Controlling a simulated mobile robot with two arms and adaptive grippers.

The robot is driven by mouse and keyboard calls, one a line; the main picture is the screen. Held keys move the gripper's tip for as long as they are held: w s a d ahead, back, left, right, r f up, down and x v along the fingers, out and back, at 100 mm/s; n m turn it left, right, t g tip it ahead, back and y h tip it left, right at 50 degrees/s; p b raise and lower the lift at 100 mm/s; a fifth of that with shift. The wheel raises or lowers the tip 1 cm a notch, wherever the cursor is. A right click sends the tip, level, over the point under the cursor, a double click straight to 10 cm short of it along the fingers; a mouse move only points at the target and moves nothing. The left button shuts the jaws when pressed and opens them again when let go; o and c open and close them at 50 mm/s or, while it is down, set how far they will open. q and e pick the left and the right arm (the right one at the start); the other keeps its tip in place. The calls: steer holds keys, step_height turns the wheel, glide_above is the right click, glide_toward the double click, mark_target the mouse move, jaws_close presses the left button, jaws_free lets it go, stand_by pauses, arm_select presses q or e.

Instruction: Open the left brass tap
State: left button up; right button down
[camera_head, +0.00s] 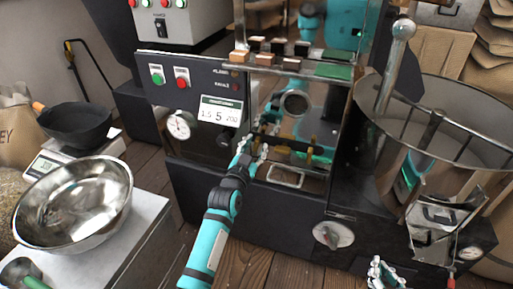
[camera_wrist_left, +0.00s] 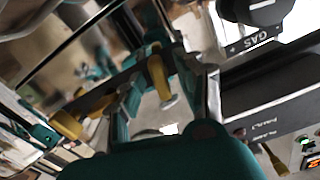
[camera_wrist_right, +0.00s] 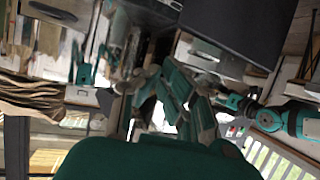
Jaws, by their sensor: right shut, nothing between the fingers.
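Two small brass taps show on the front of the dark machine. The left brass tap (camera_head: 271,129) is close to my left gripper (camera_head: 253,147); the other brass tap (camera_head: 311,148) is to its right. In the left wrist view, which is turned over, one brass tap (camera_wrist_left: 159,80) appears between my spread fingers, with gaps visible on both sides. The other brass tap (camera_wrist_left: 66,124) is at the left of that view. Firm contact cannot be told. My right gripper (camera_head: 379,268) is low at the front, shut and empty, away from the taps.
A large metal drum (camera_head: 455,115) is at right. A steel bowl (camera_head: 72,203) stands on the left table.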

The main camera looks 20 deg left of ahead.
arm_select(q)
steer(key=shift+w, duration=0.65)
arm_select(e)
steer(key=shift+w+a+r+t, duration=0.1)
steer(key=shift+w+r+t, duration=0.1)
steer(key=shift+r, duration=0.2)
steer(key=shift+w+a+r+t, duration=0.1)
steer(key=shift+w+r+t, duration=0.1)
steer(key=shift+r, duration=0.15)
arm_select(q)
steer(key=shift+c, duration=0.3)
jaws_close()
steer(key=shift+r+n+p, duration=0.2)
steer(key=shift+n+p, duration=0.4)
steer(key=shift+p, duration=0.3)
steer(key=shift+f+n+p, duration=0.15)
steer(key=shift+n+p, duration=0.3)
steer(key=shift+n, duration=0.25)
arm_select(e)
steer(key=s+d+f+g+h, duration=0.1)
steer(key=s+d+f+g, duration=0.2)
steer(key=s+f+g, duration=0.4)
steer(key=shift+s+d+f+h, duration=0.4)
steer(key=shift+s+f, duration=0.5)
steer(key=shift+s, duration=0.35)
